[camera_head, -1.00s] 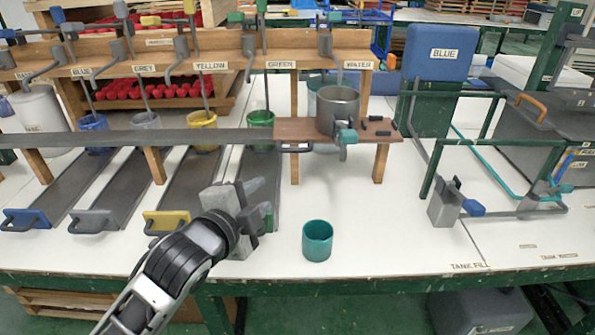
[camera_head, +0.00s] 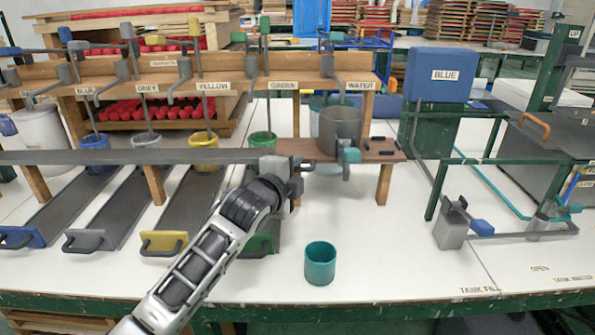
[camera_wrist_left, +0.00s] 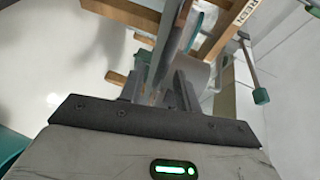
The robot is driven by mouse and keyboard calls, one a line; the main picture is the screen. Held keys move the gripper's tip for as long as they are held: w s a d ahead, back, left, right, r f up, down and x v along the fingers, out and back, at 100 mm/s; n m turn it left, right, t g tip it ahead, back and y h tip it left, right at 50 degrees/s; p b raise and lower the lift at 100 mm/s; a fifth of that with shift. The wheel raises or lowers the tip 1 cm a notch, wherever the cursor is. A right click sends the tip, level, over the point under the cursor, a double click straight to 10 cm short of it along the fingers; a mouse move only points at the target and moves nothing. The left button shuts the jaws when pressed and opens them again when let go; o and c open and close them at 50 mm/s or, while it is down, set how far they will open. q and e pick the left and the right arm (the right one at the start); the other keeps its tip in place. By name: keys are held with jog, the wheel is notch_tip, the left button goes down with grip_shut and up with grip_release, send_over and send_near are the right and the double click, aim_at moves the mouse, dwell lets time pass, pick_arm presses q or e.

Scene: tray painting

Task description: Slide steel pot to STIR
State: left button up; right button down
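The steel pot (camera_head: 341,127) stands upright on a brown wooden board (camera_head: 378,154) at the right end of the grey rail, beneath the WATER label. A teal-ended valve or handle sits at the pot's front. My left gripper (camera_head: 290,170) is at the left end of this board, close to its dark handle, which it partly hides. In the left wrist view the two fingers (camera_wrist_left: 158,90) stand apart, with a grey metal part seen between them; contact cannot be told. My right gripper is not in view. I cannot read a STIR label.
A teal cup (camera_head: 320,263) stands on the white table in front. Buckets (camera_head: 203,140) and sloped channels with handles (camera_head: 165,243) lie to the left, below hanging levers. A green frame with a blue tank (camera_head: 440,75) is at the right.

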pick_arm(q)
jog(key=shift+x, duration=0.95)
